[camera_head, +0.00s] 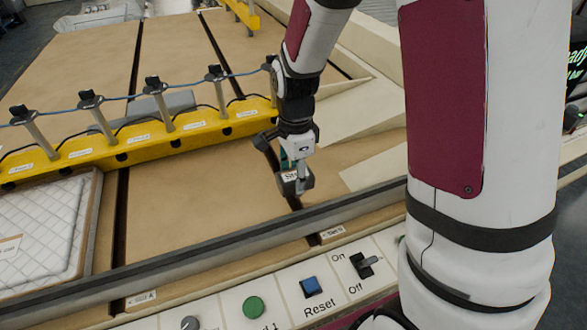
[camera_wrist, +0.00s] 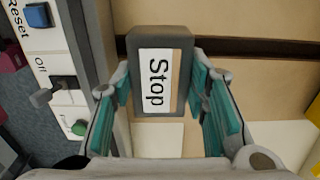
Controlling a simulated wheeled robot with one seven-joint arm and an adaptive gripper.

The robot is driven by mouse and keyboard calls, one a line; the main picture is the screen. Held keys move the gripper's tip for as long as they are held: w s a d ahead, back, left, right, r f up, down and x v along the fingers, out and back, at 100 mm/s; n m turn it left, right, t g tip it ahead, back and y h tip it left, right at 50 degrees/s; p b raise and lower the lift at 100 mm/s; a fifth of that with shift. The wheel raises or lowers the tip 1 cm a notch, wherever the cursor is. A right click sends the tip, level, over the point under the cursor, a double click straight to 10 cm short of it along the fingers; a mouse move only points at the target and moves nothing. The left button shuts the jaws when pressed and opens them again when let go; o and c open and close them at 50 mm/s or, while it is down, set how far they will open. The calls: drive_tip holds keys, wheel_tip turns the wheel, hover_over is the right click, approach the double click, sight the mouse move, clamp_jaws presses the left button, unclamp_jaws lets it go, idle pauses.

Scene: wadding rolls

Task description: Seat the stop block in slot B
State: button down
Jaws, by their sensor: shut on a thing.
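The grey stop block (camera_head: 293,183) has a white "Stop" label. In the wrist view the block (camera_wrist: 160,43) is between the teal-padded fingers of my gripper (camera_wrist: 160,88), with its label facing the camera. My gripper (camera_head: 296,166) is shut on the block and points down. In the head view, the block overlaps the dark slot (camera_head: 264,146) that runs toward the right small label (camera_head: 332,232), whose text is too small to read surely. The wrist view shows a dark slot (camera_wrist: 270,50) right of the block. The block's underside is hidden, and its height above the table is unclear.
A grey rail (camera_head: 210,240) crosses the front, before a panel with a Reset button (camera_head: 310,286) and an On/Off switch (camera_head: 364,264). A yellow bar (camera_head: 180,130) with several posts lies behind left. A quilted white pad (camera_head: 40,235) lies left. Another slot (camera_head: 121,205) runs left of the block.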

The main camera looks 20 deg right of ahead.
drive_tip(key=shift+f+b, duration=0.95)
drive_tip(key=shift+f, duration=0.85)
drive_tip(key=shift+f, duration=1)
idle(1.5)
drive_tip(key=c, duration=0.8)
unclamp_jaws()
drive_tip(key=shift+c, duration=0.2)
